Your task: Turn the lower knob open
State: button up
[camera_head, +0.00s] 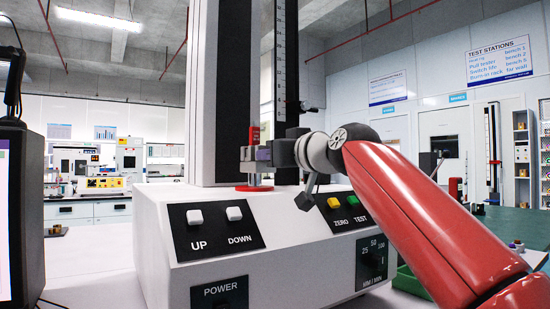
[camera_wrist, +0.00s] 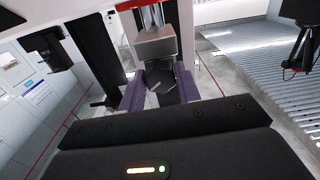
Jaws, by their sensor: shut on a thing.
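The tester (camera_head: 255,225) is a white machine with a tall dark column. My gripper (camera_head: 258,154), with purple-grey fingers, reaches in from the right to the front of the column, just above a red disc (camera_head: 255,188) on the base. In the wrist view its two purple fingers (camera_wrist: 160,90) stand on either side of a dark faceted knob (camera_wrist: 160,79) and are shut on it. A grey metal block (camera_wrist: 155,43) sits beside the knob. In the head view the fingers mostly hide the knob. I cannot tell how far it is turned.
A dark monitor (camera_head: 22,215) stands at the left. A green bench top (camera_head: 515,225) lies at the right.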

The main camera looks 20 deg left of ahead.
jog(key=n, duration=0.5)
jog(key=shift+f+n, duration=0.1)
jog(key=shift+n, duration=0.2)
jog(key=n, duration=0.5)
jog(key=shift+b, duration=0.4)
jog(key=shift+n, duration=0.3)
jog(key=o, duration=1)
jog(key=shift+d, duration=0.1)
